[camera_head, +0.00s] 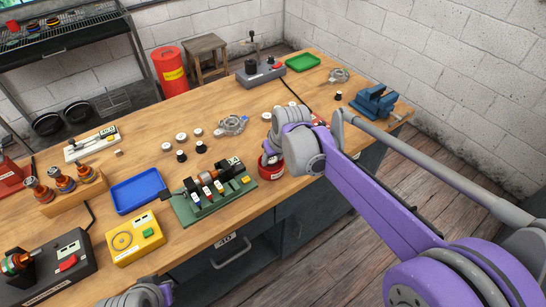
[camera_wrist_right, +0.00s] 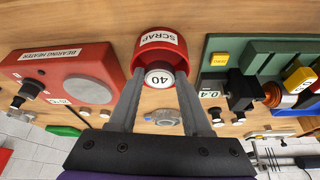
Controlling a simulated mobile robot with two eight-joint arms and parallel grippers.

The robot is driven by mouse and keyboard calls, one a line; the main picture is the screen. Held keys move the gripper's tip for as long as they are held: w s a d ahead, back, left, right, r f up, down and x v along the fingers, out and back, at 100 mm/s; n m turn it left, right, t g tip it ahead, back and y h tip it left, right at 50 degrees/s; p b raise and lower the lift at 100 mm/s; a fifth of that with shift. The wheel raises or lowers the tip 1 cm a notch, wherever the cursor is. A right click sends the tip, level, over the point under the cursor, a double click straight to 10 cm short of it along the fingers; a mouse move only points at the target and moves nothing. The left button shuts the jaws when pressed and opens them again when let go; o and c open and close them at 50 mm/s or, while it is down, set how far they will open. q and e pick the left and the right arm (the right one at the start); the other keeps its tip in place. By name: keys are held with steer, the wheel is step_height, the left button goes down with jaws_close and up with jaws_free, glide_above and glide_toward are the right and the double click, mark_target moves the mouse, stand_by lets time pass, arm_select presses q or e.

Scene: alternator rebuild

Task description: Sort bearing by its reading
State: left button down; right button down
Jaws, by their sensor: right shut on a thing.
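My right gripper (camera_wrist_right: 158,88) is shut on a small round bearing (camera_wrist_right: 159,79) with a white face marked 40. The bearing is at the mouth of a red round bin labelled SCRAP (camera_wrist_right: 136,61); I cannot tell whether it touches the bin. In the head view the bin (camera_head: 267,174) stands near the table's front edge, partly hidden by my right wrist, and the bearing is hidden. A green tester (camera_head: 187,213) stands left of the bin; a display marked 0.4 (camera_wrist_right: 209,94) shows beside it in the wrist view. Only part of my left arm shows.
Several white and black small round parts (camera_head: 181,137) lie on the wooden table behind the tester. A blue tray (camera_head: 124,205) is left of it, a yellow device (camera_head: 150,245) in front. A red bearing heater (camera_wrist_right: 30,68) stands near the bin. A green tray (camera_head: 303,62) is at the back.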

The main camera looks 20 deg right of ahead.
steer(key=shift+c, duration=1.4)
jaws_free()
steer(key=c, duration=0.4)
arm_select(q)
steer(key=shift+r, duration=0.15)
arm_select(e)
steer(key=shift+r, duration=0.15)
steer(key=shift+r+p, duration=2.25)
steer(key=shift+r, duration=1.7)
arm_select(q)
step_height(320, 180, up, 6)
steer(key=w, duration=0.2)
steer(key=shift+t, duration=0.3)
arm_select(e)
steer(key=shift+f, duration=0.1)
